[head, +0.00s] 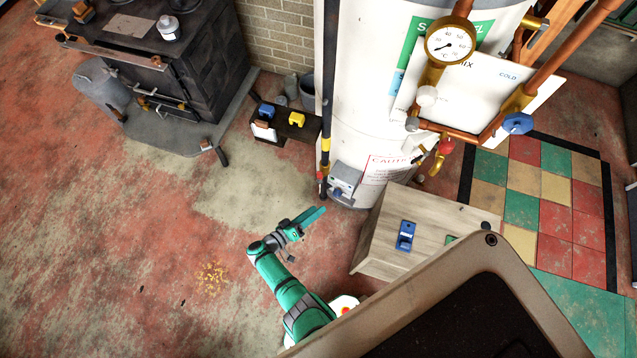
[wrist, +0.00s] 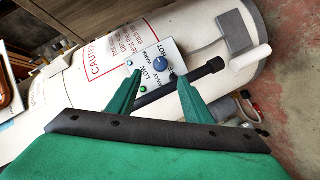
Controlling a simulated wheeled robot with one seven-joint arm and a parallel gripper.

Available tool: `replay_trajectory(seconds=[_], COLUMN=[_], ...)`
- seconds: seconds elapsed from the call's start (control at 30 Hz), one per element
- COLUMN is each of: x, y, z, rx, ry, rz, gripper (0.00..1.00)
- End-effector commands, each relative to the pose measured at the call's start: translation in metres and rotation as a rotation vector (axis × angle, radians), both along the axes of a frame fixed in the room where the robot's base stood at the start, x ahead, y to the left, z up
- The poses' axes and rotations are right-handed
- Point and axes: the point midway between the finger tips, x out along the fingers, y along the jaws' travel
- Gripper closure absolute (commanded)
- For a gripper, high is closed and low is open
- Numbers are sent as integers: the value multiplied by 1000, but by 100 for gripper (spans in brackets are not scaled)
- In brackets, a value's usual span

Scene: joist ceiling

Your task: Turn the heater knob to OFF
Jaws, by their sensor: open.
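The heater knob (wrist: 161,63) is a small round blue dial on a pale control plate (wrist: 148,82), with HOT and LOW among its printed labels. Its pointer is too small to read. In the head view the control box (head: 345,177) sits low on the front of the white water heater (head: 365,110), with the blue knob (head: 338,192) at its lower edge. My green gripper (head: 316,214) is open, to the lower left of the box. In the wrist view the fingers of my gripper (wrist: 158,77) are apart, with the knob seen between and beyond their tips; no contact shows.
A dark pipe (wrist: 213,66) runs beside the control plate. A wooden crate (head: 385,245) with a blue switch stands right of the heater's base. A low dark bench (head: 296,128) and black stove (head: 190,75) are behind. The red floor left of my arm is clear.

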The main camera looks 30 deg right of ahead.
Motion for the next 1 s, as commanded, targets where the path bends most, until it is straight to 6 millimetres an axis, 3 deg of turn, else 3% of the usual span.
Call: replay_trajectory(seconds=[0.3,0.43,0.7,1.0], x=[-1,-2,-3,-10], y=[0,-9,-47,-56], z=[0,2,22,43], rx=[0,-1,23,157], ry=[-2,-61,-452,-815], rz=[0,8,107,239], gripper=[54,54,54,54])
